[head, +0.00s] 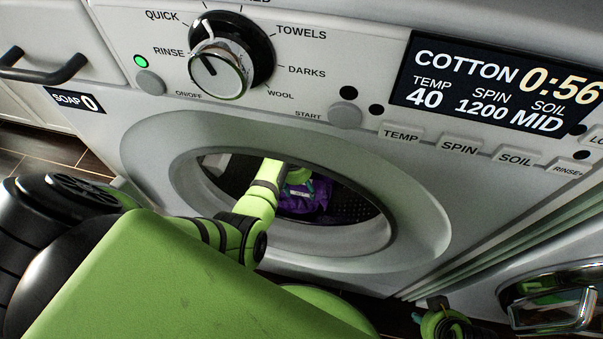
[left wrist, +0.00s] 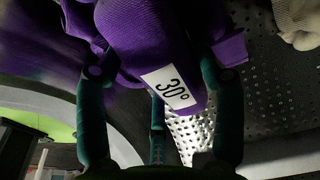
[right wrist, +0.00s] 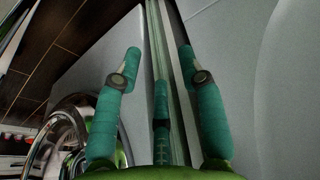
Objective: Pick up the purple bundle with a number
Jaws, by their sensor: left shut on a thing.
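The purple bundle (head: 305,204) is inside the drum of the washing machine (head: 425,205), seen through its round opening. In the left wrist view the bundle (left wrist: 150,35) carries a white label (left wrist: 170,87) reading 30°. My left arm reaches through the opening, and my left gripper (head: 298,180) is shut on the bundle, with its fingers on both sides of the cloth in the left wrist view (left wrist: 153,72). My right gripper (right wrist: 159,52) is open and empty, outside the machine near its side. Part of the bundle is hidden behind my left gripper.
A beige cloth (left wrist: 298,22) lies in the perforated drum (left wrist: 265,95) beside the bundle. A chrome-ringed door (head: 550,300) stands at the lower right. The control panel with its dial (head: 222,68) is above.

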